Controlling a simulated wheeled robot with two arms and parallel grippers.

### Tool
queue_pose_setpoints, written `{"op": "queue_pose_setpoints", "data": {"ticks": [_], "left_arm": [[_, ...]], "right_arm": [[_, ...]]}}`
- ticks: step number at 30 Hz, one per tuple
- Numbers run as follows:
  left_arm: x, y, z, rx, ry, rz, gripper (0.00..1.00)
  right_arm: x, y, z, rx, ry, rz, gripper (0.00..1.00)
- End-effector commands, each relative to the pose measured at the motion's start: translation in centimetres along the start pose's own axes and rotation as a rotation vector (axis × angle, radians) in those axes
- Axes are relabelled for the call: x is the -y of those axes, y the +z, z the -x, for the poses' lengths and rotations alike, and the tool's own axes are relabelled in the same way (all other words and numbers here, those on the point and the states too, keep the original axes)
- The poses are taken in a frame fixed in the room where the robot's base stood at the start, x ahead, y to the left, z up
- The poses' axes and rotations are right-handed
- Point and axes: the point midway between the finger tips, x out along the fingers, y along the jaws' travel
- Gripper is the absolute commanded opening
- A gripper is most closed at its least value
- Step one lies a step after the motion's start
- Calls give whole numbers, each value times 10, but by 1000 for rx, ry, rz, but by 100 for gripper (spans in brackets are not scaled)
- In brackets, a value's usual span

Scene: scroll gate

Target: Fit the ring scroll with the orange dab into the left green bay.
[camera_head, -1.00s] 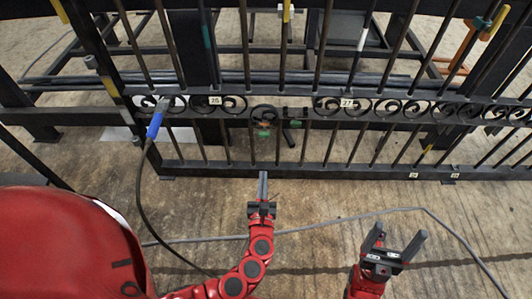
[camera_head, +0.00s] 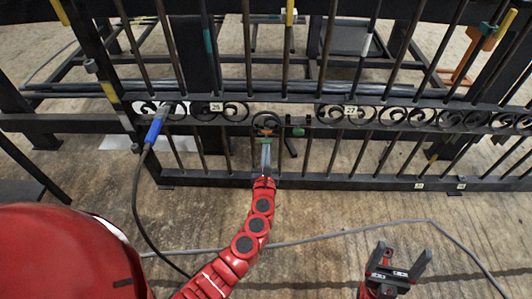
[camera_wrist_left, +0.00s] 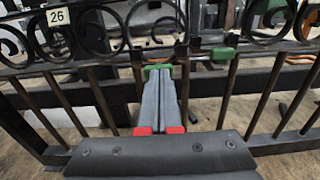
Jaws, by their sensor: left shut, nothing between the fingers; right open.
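A dark ring scroll (camera_head: 267,120) with a small orange dab shows in the gap between the scroll panels tagged 26 and 27. A green mark (camera_head: 267,140) lies just below it, at the left bay, and a second green mark (camera_head: 298,132) lies to the right. Whether the ring is seated in the bay I cannot tell. My left gripper (camera_head: 266,148) is shut and empty, its tips at or just below the left green mark. In the left wrist view its grey fingers (camera_wrist_left: 160,85) point at the green mark (camera_wrist_left: 156,71). My right gripper (camera_head: 402,258) is open and empty, low at right.
The dark gate's lower rail (camera_head: 345,182) and upright bars flank my left gripper. A blue-handled tool (camera_head: 155,130) with a cable hangs at left. A grey cable (camera_head: 340,228) crosses the floor. Floor before the gate is otherwise open.

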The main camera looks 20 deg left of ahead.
Motion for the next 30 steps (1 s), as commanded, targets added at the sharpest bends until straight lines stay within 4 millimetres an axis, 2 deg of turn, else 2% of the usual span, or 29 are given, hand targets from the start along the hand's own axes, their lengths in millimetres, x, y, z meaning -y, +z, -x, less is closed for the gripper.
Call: {"op": "queue_pose_setpoints", "data": {"ticks": [10,19,30], "left_arm": [[1,0,-2,-2,-1,-3,0],[0,0,-30,-1,0,-3,0],[-1,0,-31,0,1,0,0]], "right_arm": [[0,0,-1,0,1,0,80],[-1,0,-6,6,8,-2,80],[-1,0,-6,7,9,-2,80]]}}
